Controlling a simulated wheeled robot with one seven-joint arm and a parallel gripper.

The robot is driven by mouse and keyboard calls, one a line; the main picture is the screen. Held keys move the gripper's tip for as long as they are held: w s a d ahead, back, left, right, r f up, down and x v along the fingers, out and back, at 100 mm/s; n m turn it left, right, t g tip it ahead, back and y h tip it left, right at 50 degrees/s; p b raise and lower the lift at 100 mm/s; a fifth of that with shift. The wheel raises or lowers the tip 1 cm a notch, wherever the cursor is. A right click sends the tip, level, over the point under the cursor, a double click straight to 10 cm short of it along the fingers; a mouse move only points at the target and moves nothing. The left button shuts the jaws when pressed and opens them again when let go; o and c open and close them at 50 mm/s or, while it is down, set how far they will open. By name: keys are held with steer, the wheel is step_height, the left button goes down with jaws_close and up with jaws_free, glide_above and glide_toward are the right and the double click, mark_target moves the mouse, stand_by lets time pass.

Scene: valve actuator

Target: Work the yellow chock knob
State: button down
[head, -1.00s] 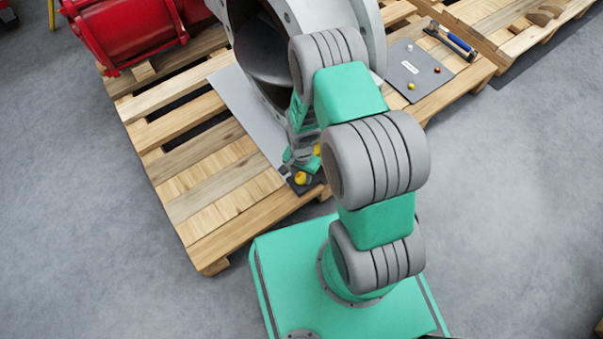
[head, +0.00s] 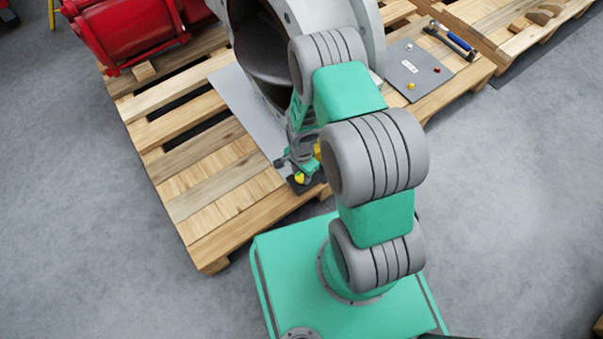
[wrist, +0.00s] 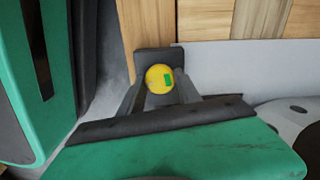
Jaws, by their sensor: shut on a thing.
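The yellow chock knob (wrist: 157,73) is round, with a small green mark on its face. It sits on a dark plate (wrist: 152,55) in the wrist view. My gripper (wrist: 159,88) has its grey fingers on either side of the knob and is shut on it. In the head view the knob (head: 299,178) shows as a small yellow spot at the pallet's near edge, just below my gripper. The fingertips are too small there to tell apart, and my arm covers part of the area.
A wooden pallet (head: 215,190) carries a large grey valve body (head: 376,30) close beside my arm. A red actuator (head: 120,30) lies at the upper left. A grey panel (head: 405,65) with small knobs is at the right. Bare floor lies left and right.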

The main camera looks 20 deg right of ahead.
steer(key=c, duration=0.8)
jaws_free()
steer(key=shift+c, duration=0.2)
step_height(320, 180, up, 8)
steer(key=p, duration=0.3)
steer(key=shift+f, duration=0.1)
steer(key=w+r+n+p, duration=0.3)
steer(key=r+p, duration=0.6)
steer(key=r, duration=1)
step_height(320, 180, up, 36)
steer(key=n+t+p, duration=0.2)
steer(key=n+p, duration=0.4)
steer(key=p, duration=1)
glide_above(301, 176)
steer(key=s, duration=0.2)
steer(key=s+r+n+t+p, duration=0.1)
steer(key=s+r+n+p, duration=0.2)
steer(key=r, duration=0.8)
steer(key=s+p, duration=0.2)
steer(key=s, duration=0.1)
steer(key=shift+r+n+p, duration=0.25)
steer(key=shift+n+p, duration=0.05)
steer(key=shift+n, duration=0.1)
